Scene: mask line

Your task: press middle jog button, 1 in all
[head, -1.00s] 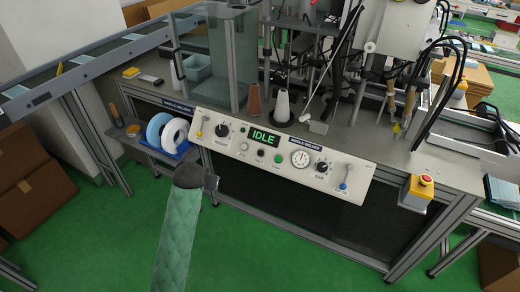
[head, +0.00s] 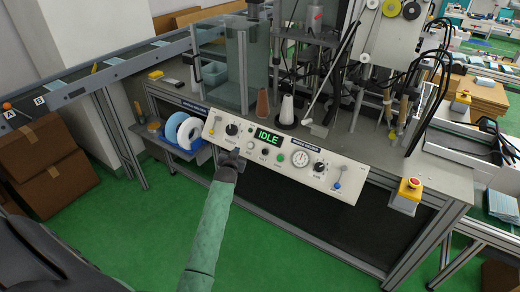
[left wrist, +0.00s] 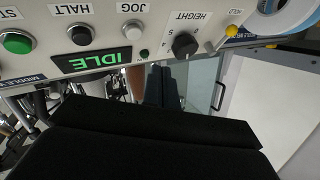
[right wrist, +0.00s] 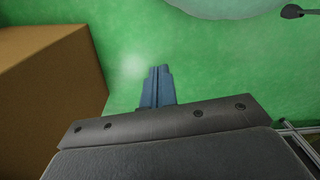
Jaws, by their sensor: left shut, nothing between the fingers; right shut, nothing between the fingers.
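The jog button (left wrist: 133,30) is a small pale round button beside the JOG label on the white control panel (left wrist: 215,8). In the head view the panel (head: 345,193) is tilted along the bench front, and the jog button (head: 251,145) sits below the green IDLE display (head: 268,137). My left gripper (head: 236,153) is shut and empty, in front of the panel just left of the jog button; contact cannot be told. Its fingers (left wrist: 160,80) also show in the left wrist view. My right gripper (right wrist: 158,82) is shut and empty over green floor.
The black halt button (head: 265,153) and green button (head: 281,158) are right of the jog button. The height knob (head: 232,129) is up-left. A yellow box with a red stop button (head: 410,188) hangs at right. A cardboard box (right wrist: 45,80) is near my right gripper.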

